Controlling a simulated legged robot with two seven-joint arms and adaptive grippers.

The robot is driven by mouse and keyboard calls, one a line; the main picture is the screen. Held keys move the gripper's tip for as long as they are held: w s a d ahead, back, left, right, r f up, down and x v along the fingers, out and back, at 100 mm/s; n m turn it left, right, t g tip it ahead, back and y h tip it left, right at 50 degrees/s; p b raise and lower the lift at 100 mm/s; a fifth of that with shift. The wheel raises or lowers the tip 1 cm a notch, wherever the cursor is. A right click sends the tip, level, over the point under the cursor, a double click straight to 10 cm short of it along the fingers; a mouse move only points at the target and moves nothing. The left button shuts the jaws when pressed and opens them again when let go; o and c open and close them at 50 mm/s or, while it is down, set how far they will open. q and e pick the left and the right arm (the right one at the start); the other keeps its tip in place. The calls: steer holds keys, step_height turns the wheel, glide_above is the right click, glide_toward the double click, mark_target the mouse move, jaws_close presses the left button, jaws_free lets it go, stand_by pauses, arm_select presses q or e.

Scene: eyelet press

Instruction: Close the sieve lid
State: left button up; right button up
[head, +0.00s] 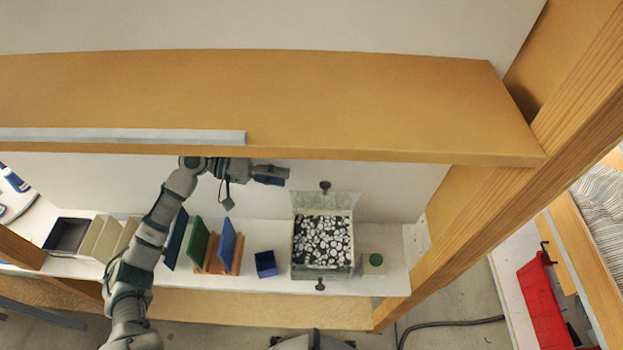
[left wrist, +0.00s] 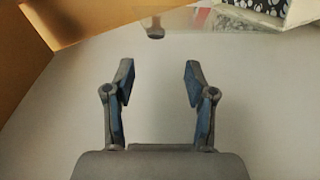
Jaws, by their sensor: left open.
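The sieve box (head: 322,245) stands on the white lower shelf in the head view, filled with black-and-white round pieces. Its see-through lid (head: 326,202) stands raised at the back edge, with a dark knob (head: 325,186) at its top. My left gripper (head: 286,175) is open and empty, to the left of the knob and behind the box, below the upper shelf. In the left wrist view my gripper's two fingers (left wrist: 159,84) are spread with nothing between them. The knob (left wrist: 155,30) shows ahead of them, and part of the box (left wrist: 262,10) shows at upper right. My right gripper is not in view.
The wooden upper shelf (head: 270,100) hangs over my left gripper. A small blue box (head: 265,263) stands left of the sieve box, and a small container with a green top (head: 375,262) stands right. Blue and green panels (head: 200,241) stand in a wooden rack further left.

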mark_target(321, 183)
arm_select(q)
steer(key=x, duration=0.3)
steer(key=r+p+x, duration=0.1)
steer(key=x, duration=0.6)
steer(key=shift+s+d+r+p, duration=0.1)
steer(key=shift+s+d+p, duration=0.05)
steer(key=shift+d+p, duration=0.2)
steer(key=shift+d, duration=0.4)
steer(key=shift+a+f, duration=0.1)
steer(key=shift+f, duration=0.2)
steer(key=shift+a+f, duration=0.2)
steer(key=shift+a, duration=0.8)
steer(key=shift+d, duration=0.25)
steer(key=c, duration=0.3)
steer(key=shift+d, duration=0.85)
jaws_close()
steer(key=shift+a, duration=0.2)
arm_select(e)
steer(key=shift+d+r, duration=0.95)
